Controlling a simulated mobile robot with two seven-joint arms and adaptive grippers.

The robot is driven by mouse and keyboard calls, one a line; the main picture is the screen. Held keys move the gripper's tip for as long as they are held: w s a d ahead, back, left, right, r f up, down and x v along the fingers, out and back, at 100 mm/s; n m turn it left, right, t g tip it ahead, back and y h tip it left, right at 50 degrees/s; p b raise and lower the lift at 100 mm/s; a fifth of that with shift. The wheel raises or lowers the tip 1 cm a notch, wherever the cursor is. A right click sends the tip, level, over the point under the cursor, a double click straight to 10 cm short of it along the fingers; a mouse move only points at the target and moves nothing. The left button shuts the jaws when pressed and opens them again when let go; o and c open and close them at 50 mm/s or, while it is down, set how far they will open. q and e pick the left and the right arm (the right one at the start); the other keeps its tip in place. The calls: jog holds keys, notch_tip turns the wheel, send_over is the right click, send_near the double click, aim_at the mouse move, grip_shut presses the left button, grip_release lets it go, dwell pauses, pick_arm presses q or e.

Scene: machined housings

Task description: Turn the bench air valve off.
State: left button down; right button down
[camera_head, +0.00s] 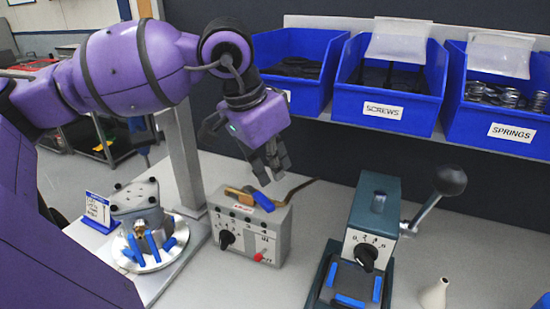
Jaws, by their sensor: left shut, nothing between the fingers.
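A small brass-coloured fitting (238,194) with a blue lever (263,201) shows just behind the top edge of a grey control box; it looks like the bench air valve. The control box hides its lower part, so I cannot tell its exact lever setting. My left gripper (273,174) hangs fingers down above and slightly right of the blue lever. It is shut and empty, and appears apart from the lever. My right gripper is not in view.
The grey control box (268,239) has a black knob and red button. A round fixture (128,262) stands left. A green press (384,195) with a ball-ended lever stands right. Blue bins (404,107) sit on a shelf behind. Bench space between box and press is clear.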

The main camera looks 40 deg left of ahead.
aim_at(258, 197)
pick_arm(q)
jog(key=x, duration=0.4)
jog(key=shift+w+f, duration=0.15)
jog(key=shift+w, duration=0.1)
jog(key=shift+w+f, duration=0.2)
jog(key=shift+f, duration=0.25)
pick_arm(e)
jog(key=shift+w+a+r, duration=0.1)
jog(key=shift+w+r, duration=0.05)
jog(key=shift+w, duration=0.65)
pick_arm(q)
jog(key=shift+d, duration=0.1)
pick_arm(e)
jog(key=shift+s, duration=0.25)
